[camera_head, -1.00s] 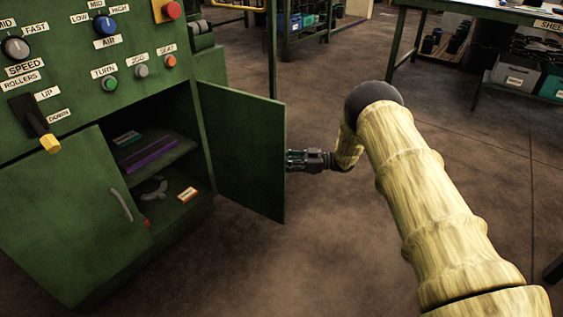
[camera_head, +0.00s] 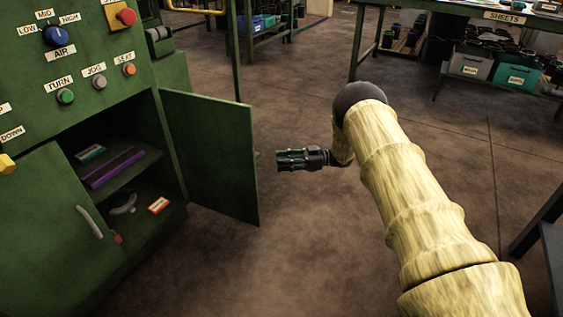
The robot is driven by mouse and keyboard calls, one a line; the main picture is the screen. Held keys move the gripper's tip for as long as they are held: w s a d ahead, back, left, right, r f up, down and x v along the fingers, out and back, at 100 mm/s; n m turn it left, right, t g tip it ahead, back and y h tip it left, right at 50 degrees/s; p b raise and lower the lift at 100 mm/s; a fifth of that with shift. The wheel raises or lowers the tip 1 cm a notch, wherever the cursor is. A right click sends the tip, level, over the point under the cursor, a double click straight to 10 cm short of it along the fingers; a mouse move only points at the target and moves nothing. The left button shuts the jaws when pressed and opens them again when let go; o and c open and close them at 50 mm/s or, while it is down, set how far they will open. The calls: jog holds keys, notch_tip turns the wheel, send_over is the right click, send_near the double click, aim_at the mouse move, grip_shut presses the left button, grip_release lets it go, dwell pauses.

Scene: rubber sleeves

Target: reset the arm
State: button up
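My gripper (camera_head: 281,160) is at the end of my yellow-sleeved arm (camera_head: 415,200), right of the cabinet's open door. It points left, toward the door, with a gap of floor between. Nothing shows held in it. Its fingers are small and dark, and I cannot tell whether they are open or shut. The arm reaches up from the lower right to a dark elbow joint, then folds back down to the gripper.
The green machine cabinet (camera_head: 45,215) stands at left, its right door (camera_head: 210,155) swung out. Inside lie a purple bar (camera_head: 115,167), a teal box (camera_head: 90,153) and an orange-white box (camera_head: 159,205). A bench (camera_head: 470,8) stands at back right. Floor around my gripper is clear.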

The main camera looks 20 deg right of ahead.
jog(key=s+a+f+m+t+h, duration=0.1)
jog(key=s+f+m+t+h, duration=0.3)
jog(key=s+f+m+h, duration=0.5)
jog(key=s+a+f+m+t+h, duration=0.2)
jog(key=s+f+m+t+h, duration=0.15)
jog(key=s+f, duration=0.65)
jog(key=s+f+m+g+h, duration=0.15)
jog(key=s+f, duration=0.25)
jog(key=s, duration=0.4)
jog(key=s+f+m+g+h, duration=0.1)
jog(key=s+f+g, duration=0.2)
jog(key=s, duration=0.5)
jog(key=s+r+m+g+h, duration=0.1)
jog(key=s+r+g, duration=0.15)
jog(key=s, duration=0.95)
jog(key=s+r+m+g+h, duration=0.15)
jog(key=s+g, duration=0.25)
jog(key=s, duration=0.8)
notch_tip(320, 180, up, 38)
jog(key=p, duration=3.8)
jog(key=shift+w+d+f+n+t, duration=0.25)
jog(key=shift+w+d+n+t, duration=0.1)
jog(key=shift+n, duration=0.1)
jog(key=shift+s, duration=0.1)
